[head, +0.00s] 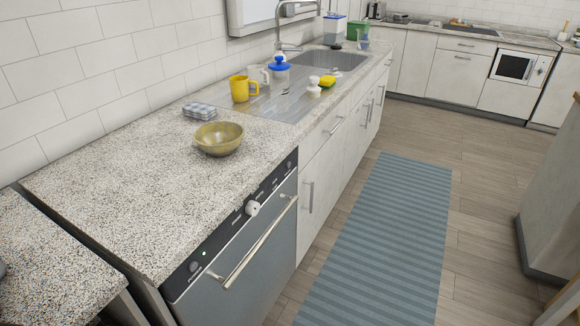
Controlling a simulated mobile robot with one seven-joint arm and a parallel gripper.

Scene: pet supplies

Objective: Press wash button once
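The dishwasher (235,282) is built in under the near end of the counter. Its dark control strip (228,226) runs along the top, with a white round knob (253,208) near the middle. Several small dark controls sit along the strip, too small to tell which one is the wash button. A metal bar handle (258,242) crosses the door below the strip, and the door looks shut. My gripper is not in view.
A brown bowl (218,138) and a folded checked cloth (199,111) lie on the counter above. Mugs, including a yellow one (241,89), and other items stand near the sink (327,61). A striped blue rug (385,240) lies on clear floor to the right.

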